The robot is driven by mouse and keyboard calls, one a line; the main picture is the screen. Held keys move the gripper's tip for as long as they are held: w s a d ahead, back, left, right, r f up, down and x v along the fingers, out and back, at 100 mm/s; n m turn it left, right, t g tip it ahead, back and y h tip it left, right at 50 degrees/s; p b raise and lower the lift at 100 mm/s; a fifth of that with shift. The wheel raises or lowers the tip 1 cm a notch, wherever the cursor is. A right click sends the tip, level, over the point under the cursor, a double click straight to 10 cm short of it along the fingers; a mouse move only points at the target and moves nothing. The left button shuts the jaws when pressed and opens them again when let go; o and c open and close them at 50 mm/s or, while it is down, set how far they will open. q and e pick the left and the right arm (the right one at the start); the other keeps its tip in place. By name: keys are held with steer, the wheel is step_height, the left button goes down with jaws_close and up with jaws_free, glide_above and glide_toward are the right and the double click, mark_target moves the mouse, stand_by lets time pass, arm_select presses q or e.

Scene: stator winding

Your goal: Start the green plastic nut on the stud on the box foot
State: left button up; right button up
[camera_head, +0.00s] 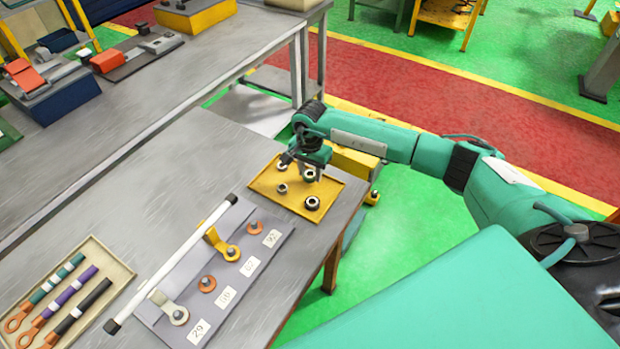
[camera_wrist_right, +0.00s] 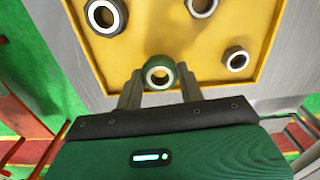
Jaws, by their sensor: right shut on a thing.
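The green plastic nut (camera_wrist_right: 150,68), a dark green ring with a pale bore, sits between the two finger tips of my right gripper (camera_wrist_right: 161,80), which is shut on it. In the head view my right gripper (camera_head: 311,172) points down at the yellow tray (camera_head: 262,184), low over its back part. I cannot tell whether the nut still touches the tray. The grey box foot (camera_head: 245,295) lies left of the tray, with several studs in a row, such as the near stud (camera_head: 179,316). My left gripper is not in view.
Other dark nuts lie in the tray, one at its front (camera_head: 312,203) and one at its left (camera_head: 282,188). A white rod (camera_head: 170,264) runs along the box foot. A beige tray (camera_head: 110,262) of cable lugs lies far left.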

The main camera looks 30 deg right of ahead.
step_height(320, 180, up, 7)
steer(key=p, duration=0.2)
steer(key=shift+p, duration=0.4)
